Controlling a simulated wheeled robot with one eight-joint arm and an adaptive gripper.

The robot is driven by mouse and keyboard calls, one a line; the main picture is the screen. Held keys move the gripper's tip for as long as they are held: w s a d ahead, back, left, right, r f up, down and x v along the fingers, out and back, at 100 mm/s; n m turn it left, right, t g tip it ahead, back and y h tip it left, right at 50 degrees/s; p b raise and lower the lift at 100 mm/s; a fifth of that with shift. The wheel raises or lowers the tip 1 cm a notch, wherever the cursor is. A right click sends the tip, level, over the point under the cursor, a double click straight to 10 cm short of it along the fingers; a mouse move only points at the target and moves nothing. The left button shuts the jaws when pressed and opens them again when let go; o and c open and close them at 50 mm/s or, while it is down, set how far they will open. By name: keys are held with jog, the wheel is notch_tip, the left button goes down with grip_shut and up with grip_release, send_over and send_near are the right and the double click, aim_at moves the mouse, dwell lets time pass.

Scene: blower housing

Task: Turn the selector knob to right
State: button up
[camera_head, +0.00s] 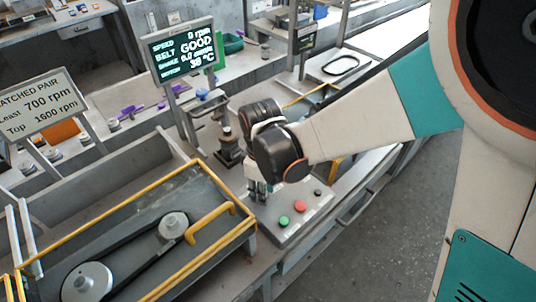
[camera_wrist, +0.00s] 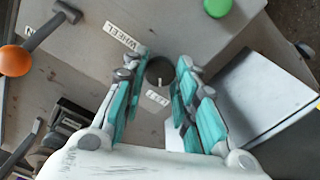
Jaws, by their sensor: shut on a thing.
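The selector knob (camera_wrist: 160,70) is a dark round knob on the grey control panel, seen in the wrist view between the fingertips. A small pale mark on it points toward the lower white label (camera_wrist: 157,97). Another label, reading "WHEEL" (camera_wrist: 122,37), lies to its upper left. My gripper (camera_wrist: 163,72), with teal finger pads, is shut on the knob, one finger on each side. In the head view my gripper (camera_head: 259,190) reaches down to the panel's left end and hides the knob.
The panel carries a green button (camera_head: 284,220), a red button (camera_head: 299,206) and a small black knob (camera_head: 318,192). A yellow-framed guard (camera_head: 175,183) with belt and pulleys stands left. A display (camera_head: 181,50) reads "SPEED 0 rpm" and "BELT GOOD". An orange ball handle (camera_wrist: 15,60) is nearby.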

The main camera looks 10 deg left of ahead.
jog(key=m, duration=0.5)
jog(key=shift+b, duration=0.4)
jog(key=m, duration=0.5)
jog(key=shift+m, duration=0.3)
jog(key=shift+s, duration=0.1)
jog(key=o, duration=1)
jog(key=shift+o, duration=0.2)
